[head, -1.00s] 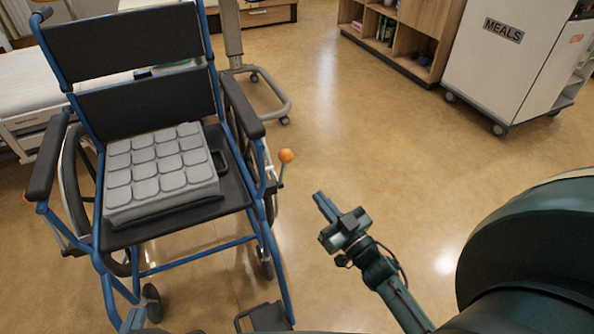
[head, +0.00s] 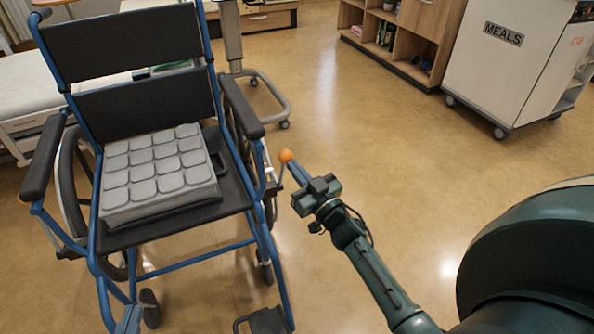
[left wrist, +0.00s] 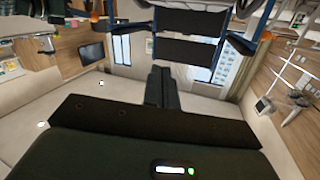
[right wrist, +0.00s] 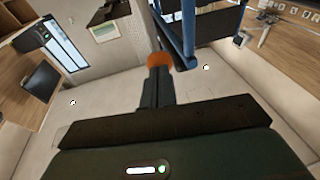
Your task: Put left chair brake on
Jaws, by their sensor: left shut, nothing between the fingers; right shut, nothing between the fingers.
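The wheelchair (head: 150,235) faces me, with a blue frame and black seat. Its left brake lever, on the picture's right side, stands near upright and ends in an orange knob (head: 286,156). My right gripper (head: 297,171) is shut and empty, its fingertips close beside the knob on the right. In the right wrist view the knob (right wrist: 160,60) shows just beyond the shut fingertips (right wrist: 158,76); I cannot tell whether they touch. My left gripper (left wrist: 162,76) is out of the head view; in its own wrist view it is shut and empty, with the chair farther off.
A grey padded cushion (head: 158,170) lies on the seat. A bed (head: 28,100) stands behind at left, and a wheeled stand base (head: 275,105) behind the chair. A MEALS cart (head: 505,65) and wooden shelves (head: 400,40) are at the back right. The floor between is clear.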

